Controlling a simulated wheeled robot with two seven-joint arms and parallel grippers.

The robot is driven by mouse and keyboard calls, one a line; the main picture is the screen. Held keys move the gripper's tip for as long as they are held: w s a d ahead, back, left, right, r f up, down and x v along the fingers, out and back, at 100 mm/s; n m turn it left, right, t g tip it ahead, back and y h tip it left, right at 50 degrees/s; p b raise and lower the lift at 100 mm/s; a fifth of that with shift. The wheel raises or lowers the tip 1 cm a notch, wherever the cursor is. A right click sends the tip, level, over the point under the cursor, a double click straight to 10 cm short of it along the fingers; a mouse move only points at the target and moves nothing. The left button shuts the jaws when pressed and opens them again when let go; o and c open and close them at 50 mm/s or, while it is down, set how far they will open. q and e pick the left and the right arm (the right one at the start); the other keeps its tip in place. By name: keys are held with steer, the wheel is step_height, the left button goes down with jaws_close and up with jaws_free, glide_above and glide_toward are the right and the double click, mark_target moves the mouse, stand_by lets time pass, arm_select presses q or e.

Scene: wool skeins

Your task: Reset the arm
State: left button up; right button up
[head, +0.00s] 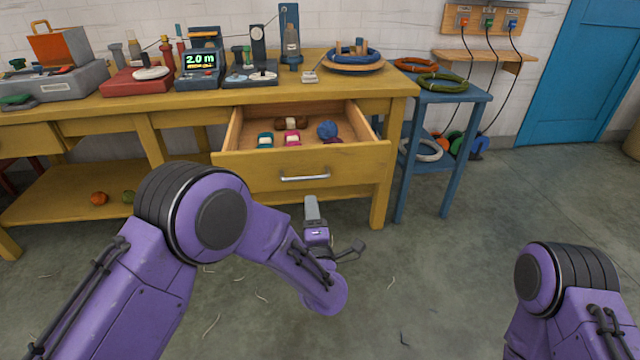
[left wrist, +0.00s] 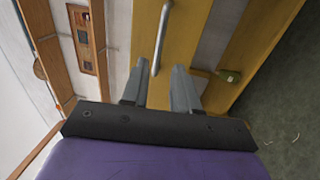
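My left gripper (head: 313,208) is in front of the open drawer (head: 253,171), low and close to its front in the head view. In the left wrist view the two fingers of the gripper (left wrist: 159,72) are apart with nothing between them. The silver drawer handle (head: 305,177) appears just beyond the fingertips in the left wrist view (left wrist: 162,38); the gripper is not closed around it. My left arm (head: 215,215) is bent at the elbow. My right arm (head: 560,290) shows only in part at the lower right, and its gripper is out of view.
The drawer holds teal (head: 265,140), pink (head: 292,138), brown (head: 291,123) and blue (head: 327,130) skeins. The yellow workbench (head: 400,85) carries tools and a 2.0 m counter (head: 200,60). A blue side table (head: 468,95) stands right.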

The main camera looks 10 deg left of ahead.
arm_select(q)
steer(key=s+a+f+m+g+h, duration=0.25)
steer(key=s+f+m, duration=0.3)
steer(key=f, duration=0.35)
steer(key=s+a+f+m+g+h, duration=0.2)
steer(key=s+a+f+m+g, duration=0.3)
steer(key=f, duration=0.4)
steer(key=s+a+f+m+g+y, duration=0.1)
steer(key=s+a+f+g, duration=0.25)
steer(key=s, duration=0.55)
steer(key=s+a+f+m+g, duration=0.2)
steer(key=s+a+f, duration=0.2)
steer(key=s, duration=0.5)
steer(key=s+a+f+m+g+y, duration=0.1)
steer(key=s+a+f+g, duration=0.25)
steer(key=s, duration=0.55)
step_height(320, 180, up, 22)
steer(key=s+a+p, duration=0.1)
steer(key=p, duration=2.1)
steer(key=shift+s+a, duration=0.25)
steer(key=shift+s, duration=0.05)
